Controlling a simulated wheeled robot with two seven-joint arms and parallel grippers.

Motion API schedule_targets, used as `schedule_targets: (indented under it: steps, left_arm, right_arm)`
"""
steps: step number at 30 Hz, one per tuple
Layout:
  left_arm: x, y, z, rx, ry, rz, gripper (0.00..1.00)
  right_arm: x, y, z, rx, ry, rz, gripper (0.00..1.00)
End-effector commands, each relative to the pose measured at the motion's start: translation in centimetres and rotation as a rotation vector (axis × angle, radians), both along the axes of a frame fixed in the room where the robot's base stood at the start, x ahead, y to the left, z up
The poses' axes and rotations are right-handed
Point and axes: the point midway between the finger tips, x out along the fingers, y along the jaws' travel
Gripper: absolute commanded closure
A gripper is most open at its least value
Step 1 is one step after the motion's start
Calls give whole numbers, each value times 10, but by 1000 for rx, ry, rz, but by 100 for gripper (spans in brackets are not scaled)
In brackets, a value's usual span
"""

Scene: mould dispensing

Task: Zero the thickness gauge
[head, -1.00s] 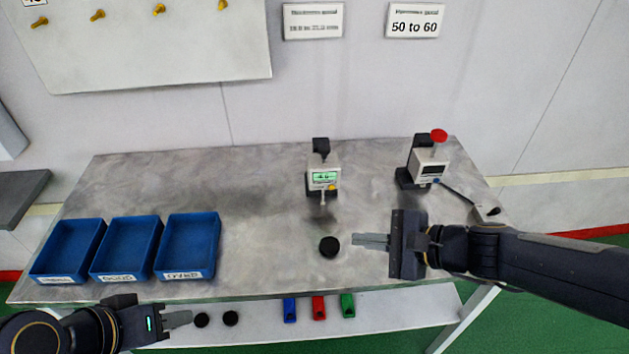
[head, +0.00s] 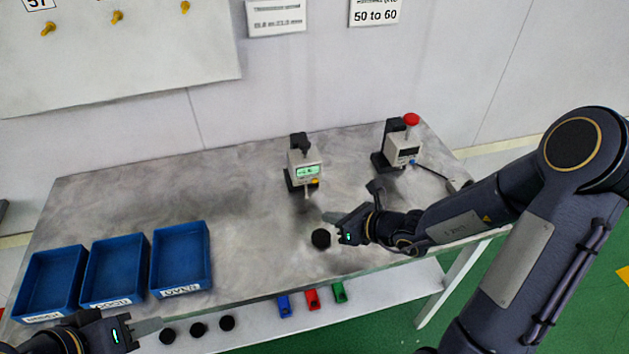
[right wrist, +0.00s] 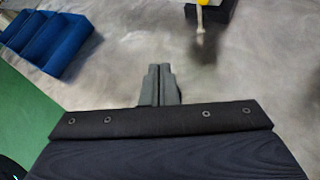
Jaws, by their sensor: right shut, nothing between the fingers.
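The thickness gauge (head: 304,168) stands on the table, a white box with a lit green display on a dark stand. The digits are too small to read. A yellow-orange button (head: 314,183) sits at its lower front. In the right wrist view, the gauge's lower part shows at the top edge, with its pale probe (right wrist: 200,15). My right gripper (head: 328,216) is shut and empty, in front of the gauge and apart from it. Its closed fingers show in the right wrist view (right wrist: 158,72). My left gripper (head: 150,327) is at the lower left; its finger gap is not clear.
A black disc (head: 321,239) lies near the right gripper. A second device (head: 402,148) with a red top stands to the right. Blue trays (head: 180,285) stand at the left. Black discs (head: 198,330) and coloured pieces (head: 312,299) are on the lower shelf. The table's middle is clear.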

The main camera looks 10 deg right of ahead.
Motion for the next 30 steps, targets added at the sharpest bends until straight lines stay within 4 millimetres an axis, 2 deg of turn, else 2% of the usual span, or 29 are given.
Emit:
schedule_targets:
  steps: [5,14,18,23,30]
  left_arm:
    - [0,0,8,0,0,0,64]
    - [0,0,28,0,0,0,64]
    - [0,0,29,0,0,0,64]
    - [0,0,31,0,0,0,64]
    - [0,0,31,0,0,0,64]
  right_arm:
    - [15,1,2,0,1,2,100]
    - [58,3,4,2,-1,2,100]
    - [73,3,1,-1,-1,2,100]
    - [83,3,1,0,-1,1,100]
    - [86,3,0,-1,-1,2,100]
